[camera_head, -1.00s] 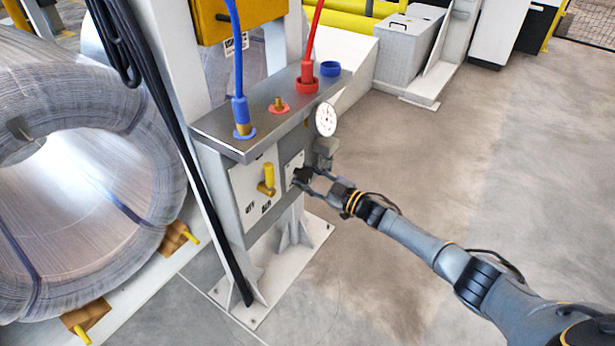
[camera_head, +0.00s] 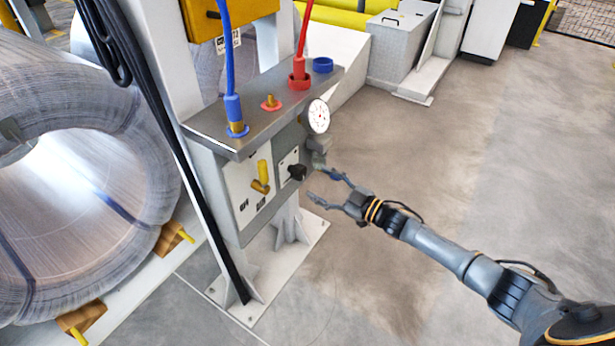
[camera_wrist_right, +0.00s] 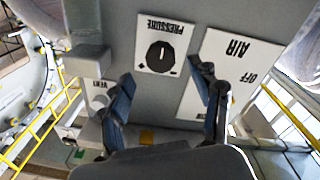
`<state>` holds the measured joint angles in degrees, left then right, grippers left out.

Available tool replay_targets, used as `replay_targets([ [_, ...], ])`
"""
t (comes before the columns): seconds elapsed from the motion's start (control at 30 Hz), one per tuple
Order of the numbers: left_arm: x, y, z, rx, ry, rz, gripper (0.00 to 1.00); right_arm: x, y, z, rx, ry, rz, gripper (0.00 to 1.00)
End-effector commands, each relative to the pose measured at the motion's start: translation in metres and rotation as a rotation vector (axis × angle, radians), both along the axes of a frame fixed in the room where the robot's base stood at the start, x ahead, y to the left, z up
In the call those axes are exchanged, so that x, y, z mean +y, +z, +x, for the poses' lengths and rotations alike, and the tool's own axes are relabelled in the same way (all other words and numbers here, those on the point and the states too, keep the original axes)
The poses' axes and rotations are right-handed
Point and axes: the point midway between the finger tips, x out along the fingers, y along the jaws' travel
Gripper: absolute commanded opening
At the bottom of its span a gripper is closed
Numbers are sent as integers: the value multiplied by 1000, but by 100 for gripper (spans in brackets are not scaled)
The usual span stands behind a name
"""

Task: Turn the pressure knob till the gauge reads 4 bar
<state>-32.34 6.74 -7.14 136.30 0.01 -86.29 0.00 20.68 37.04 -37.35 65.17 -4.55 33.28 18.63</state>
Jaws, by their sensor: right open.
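The black pressure knob (camera_head: 297,172) sits on a white plate on the side of the grey valve box. In the right wrist view the knob (camera_wrist_right: 160,58) shows face-on with a white pointer line, beside the upside-down word PRESSURE. The round white gauge (camera_head: 319,116) stands at the box's right end; its reading is too small to tell. My right gripper (camera_head: 319,185) is open and empty, a short way to the right of the knob and apart from it. Its two fingers also show in the right wrist view (camera_wrist_right: 165,92), spread below the knob. My left gripper is not in view.
A yellow valve handle (camera_head: 262,174) is on the AIR plate left of the knob. Blue (camera_head: 233,108) and red (camera_head: 299,70) hose fittings stand on the box top. A large wire coil (camera_head: 80,190) is at the left.

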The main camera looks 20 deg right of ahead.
Motion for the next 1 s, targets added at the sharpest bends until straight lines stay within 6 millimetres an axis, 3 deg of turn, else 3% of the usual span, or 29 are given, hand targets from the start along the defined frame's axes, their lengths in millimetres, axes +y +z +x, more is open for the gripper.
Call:
replay_targets([
  [0.1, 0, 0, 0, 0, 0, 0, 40, -15, -2, -20, 3, 0, -2, 64],
  [0.3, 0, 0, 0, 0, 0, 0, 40, -28, -1, -39, 0, 1, 0, 64],
  [0.87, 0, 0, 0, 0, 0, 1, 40, -31, -1, -42, -1, 0, 0, 64],
  [1.0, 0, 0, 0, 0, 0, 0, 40, -23, -6, -44, 20, -19, 5, 64],
])
